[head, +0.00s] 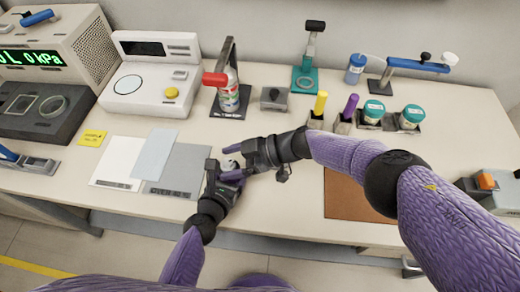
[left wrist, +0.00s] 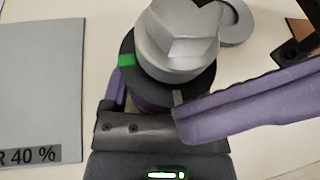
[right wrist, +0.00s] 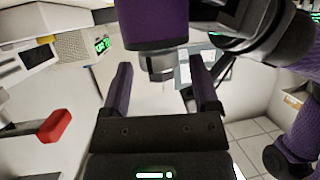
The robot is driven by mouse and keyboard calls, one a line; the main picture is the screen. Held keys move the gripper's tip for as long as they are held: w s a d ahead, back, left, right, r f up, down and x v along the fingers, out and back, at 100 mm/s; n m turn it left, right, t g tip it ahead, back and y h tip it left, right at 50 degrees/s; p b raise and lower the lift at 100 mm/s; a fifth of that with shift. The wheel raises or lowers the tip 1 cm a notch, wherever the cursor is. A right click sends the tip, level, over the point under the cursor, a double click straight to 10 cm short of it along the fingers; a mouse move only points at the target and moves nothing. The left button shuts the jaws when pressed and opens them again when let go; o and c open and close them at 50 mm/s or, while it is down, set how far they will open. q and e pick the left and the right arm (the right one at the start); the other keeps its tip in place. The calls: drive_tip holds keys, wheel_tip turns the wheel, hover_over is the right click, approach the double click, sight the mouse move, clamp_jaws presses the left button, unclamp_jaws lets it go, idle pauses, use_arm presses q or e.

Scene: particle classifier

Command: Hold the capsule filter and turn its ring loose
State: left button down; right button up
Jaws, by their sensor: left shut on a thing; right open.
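The capsule filter (left wrist: 175,40) has a silver faceted upper part above a dark ring (left wrist: 205,78) with a green mark. In the left wrist view it sits between the purple fingers of my left gripper (left wrist: 150,112), which is shut on it. In the head view my left gripper (head: 228,175) and the filter are close together near the table's front, and the filter is mostly hidden. My right gripper (head: 240,158) is beside it.
A grey sheet (head: 182,172) and a white sheet (head: 118,162) lie to the left. A brown mat (head: 345,197) lies to the right. A red-handled stand (head: 216,79), a small grey block (head: 273,98) and teal-lidded jars (head: 411,116) stand farther back.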

drive_tip(key=v, duration=1.1)
drive_tip(key=shift+d, duration=0.1)
drive_tip(key=shift+o, duration=0.3)
drive_tip(key=a+f, duration=0.1)
drive_tip(key=a, duration=0.2)
drive_tip(key=s+a+f+m+t, duration=0.1)
drive_tip(key=a+f, duration=0.1)
drive_tip(key=a, duration=0.2)
drive_tip(key=a+f+m+t, duration=0.1)
drive_tip(key=a, duration=0.3)
drive_tip(key=shift+s+a+f, duration=0.25)
drive_tip(key=shift+f, duration=0.05)
